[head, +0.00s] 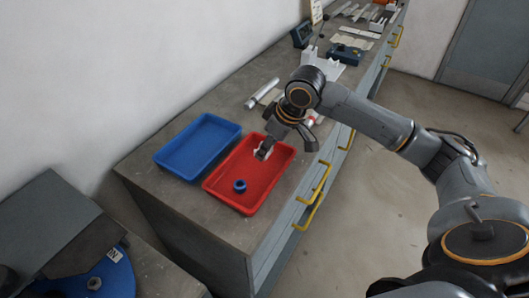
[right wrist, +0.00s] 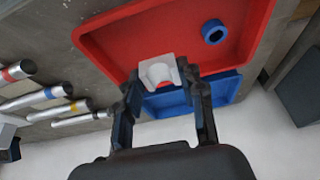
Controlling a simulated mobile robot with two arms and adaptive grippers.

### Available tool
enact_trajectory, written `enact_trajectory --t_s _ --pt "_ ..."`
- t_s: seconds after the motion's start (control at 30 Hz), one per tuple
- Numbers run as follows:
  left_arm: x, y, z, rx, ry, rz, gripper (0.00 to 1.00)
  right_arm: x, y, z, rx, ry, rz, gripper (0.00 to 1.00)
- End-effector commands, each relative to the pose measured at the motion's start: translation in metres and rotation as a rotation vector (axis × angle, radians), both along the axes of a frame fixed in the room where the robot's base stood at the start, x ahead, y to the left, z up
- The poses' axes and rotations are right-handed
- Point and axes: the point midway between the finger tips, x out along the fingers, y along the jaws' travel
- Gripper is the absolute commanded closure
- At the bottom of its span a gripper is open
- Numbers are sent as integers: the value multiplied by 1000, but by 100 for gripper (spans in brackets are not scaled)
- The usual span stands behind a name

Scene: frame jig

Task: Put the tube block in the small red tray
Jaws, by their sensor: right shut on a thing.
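The tube block (right wrist: 158,72) is a small light grey block with a rounded groove. It also shows in the head view as a pale piece (head: 259,153) at the gripper's tip. My right gripper (right wrist: 160,77) is shut on it, with one finger on each side. In the head view the right gripper (head: 265,149) is over the far part of the small red tray (head: 272,173). I cannot tell whether the block touches the tray floor. The red tray also fills the top of the right wrist view (right wrist: 130,40). My left gripper is not in view.
A blue ring (head: 239,186) lies in the near part of the red tray. A blue tray (head: 198,146) stands beside it on the grey bench (head: 150,168). Several metal tubes with coloured bands (right wrist: 40,97) lie on the bench beyond. Yellow handles (head: 312,190) line the bench front.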

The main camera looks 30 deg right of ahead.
Motion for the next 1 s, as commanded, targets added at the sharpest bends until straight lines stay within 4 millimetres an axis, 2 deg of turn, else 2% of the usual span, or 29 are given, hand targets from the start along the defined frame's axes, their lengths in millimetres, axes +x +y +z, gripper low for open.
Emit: enact_trajectory --t_s 0.1,0.2,0.3,0.6,0.93,0.97,1.0 --pt "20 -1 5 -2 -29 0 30 14 -5 -17 1 2 -2 92" --pt "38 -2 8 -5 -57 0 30 21 -7 -26 2 0 -1 92" --pt "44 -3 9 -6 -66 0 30 26 -8 -31 1 0 -2 92" --pt "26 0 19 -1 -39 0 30 28 -9 -65 0 -1 -1 92" --pt "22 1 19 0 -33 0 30 28 -9 -68 1 -1 -1 92" --pt "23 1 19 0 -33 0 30 28 -9 -69 1 -1 -1 59" --pt "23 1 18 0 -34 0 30 28 -9 -69 0 -1 0 51"
